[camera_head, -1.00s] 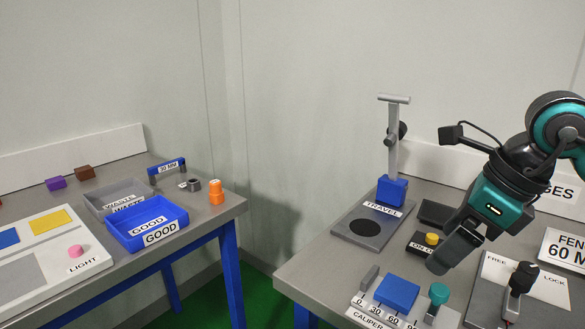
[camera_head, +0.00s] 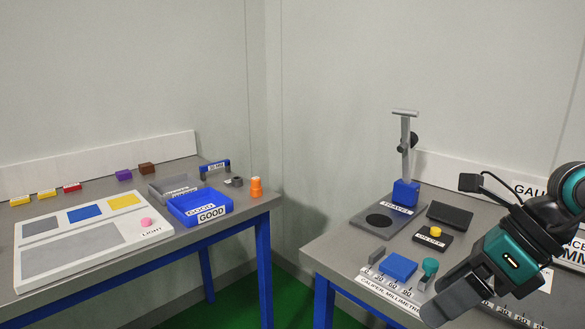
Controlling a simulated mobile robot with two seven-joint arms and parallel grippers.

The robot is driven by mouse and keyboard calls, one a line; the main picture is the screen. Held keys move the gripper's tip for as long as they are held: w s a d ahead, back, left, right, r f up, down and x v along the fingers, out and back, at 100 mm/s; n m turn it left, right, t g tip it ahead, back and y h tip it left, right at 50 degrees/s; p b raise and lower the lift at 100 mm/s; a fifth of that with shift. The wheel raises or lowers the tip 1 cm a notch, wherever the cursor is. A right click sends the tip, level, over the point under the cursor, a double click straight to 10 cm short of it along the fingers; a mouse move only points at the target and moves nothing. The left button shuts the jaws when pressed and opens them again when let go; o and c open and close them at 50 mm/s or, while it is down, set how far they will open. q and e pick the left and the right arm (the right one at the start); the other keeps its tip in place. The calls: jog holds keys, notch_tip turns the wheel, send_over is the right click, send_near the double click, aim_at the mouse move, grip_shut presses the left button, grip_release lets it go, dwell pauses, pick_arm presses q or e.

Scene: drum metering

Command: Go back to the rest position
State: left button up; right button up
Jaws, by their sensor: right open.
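My right gripper (camera_head: 440,307) comes in from the right edge and hangs low over the front of the right table (camera_head: 334,240). It is open and I see nothing between its fingers. It is in front of the caliper strip (camera_head: 387,285) and hides part of it. The blue block (camera_head: 398,266) and the teal knob (camera_head: 430,268) of the caliper are just left of and behind it. My left gripper is not in view.
On the right table stand a travel gauge (camera_head: 404,160), a yellow button (camera_head: 435,231) and a dark block (camera_head: 450,215). A green-floored gap separates the tables.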

jog(key=w+a+r+m+t+y+p, duration=0.2)
jog(key=a+r+m+t+y+p, duration=0.15)
jog(key=a+m+y, duration=0.85)
jog(key=w+d+f+m+t+h+p, duration=0.1)
jog(key=d+f+m+t+h, duration=0.3)
jog(key=f+m+t+h, duration=0.55)
jog(key=w+d+f+m+t+h+p, duration=0.15)
jog(key=d+f+m+h, duration=0.4)
jog(key=m, duration=0.85)
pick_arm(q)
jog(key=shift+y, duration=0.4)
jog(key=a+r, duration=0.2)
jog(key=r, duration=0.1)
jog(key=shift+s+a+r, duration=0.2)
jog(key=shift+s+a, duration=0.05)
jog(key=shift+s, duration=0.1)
pick_arm(e)
jog(key=s+a+f+m+g+h, duration=0.1)
jog(key=s+f+m+g, duration=0.2)
jog(key=s+f, duration=0.2)
jog(key=s+a+f+m+g, duration=0.1)
jog(key=s+f+m+g, duration=0.2)
jog(key=s+f, duration=0.3)
notch_tip(320, 180, down, 5)
jog(key=shift+s+r+h, duration=0.15)
jog(key=shift+s+h, duration=0.1)
jog(key=shift+h, duration=0.15)
